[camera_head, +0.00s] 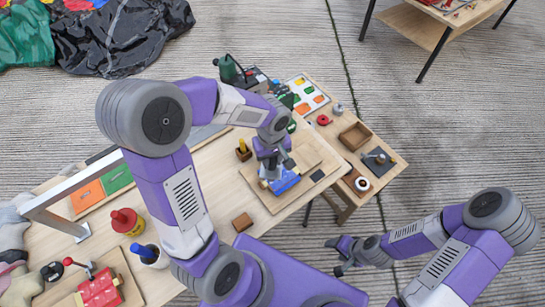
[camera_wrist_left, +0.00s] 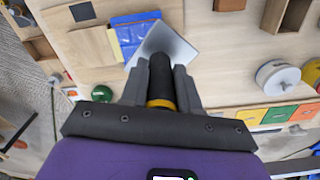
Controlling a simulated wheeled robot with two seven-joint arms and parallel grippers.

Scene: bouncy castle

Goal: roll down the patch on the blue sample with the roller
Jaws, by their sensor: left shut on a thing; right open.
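The blue sample (camera_head: 285,182) lies on a light wooden board (camera_head: 262,194) on the long table. It also shows in the left wrist view (camera_wrist_left: 130,40), with a darker blue strip along one edge that may be the patch. My left gripper (camera_head: 270,160) is above the sample, shut on a black handle with a yellow band (camera_wrist_left: 160,85). A flat pale metal plate (camera_wrist_left: 175,45) shows beyond the handle and overlaps the sample's edge. I cannot tell contact. I cannot surely identify a roller. My right gripper (camera_head: 342,256) is open and empty, off the table.
A dark square (camera_head: 317,175) lies on the board. A yellow-topped item (camera_head: 243,146) stands in a holder behind it. A brown block (camera_head: 242,222), a red container (camera_head: 126,221) and a pot (camera_head: 150,256) stand nearer. A side table (camera_head: 375,180) carries small parts.

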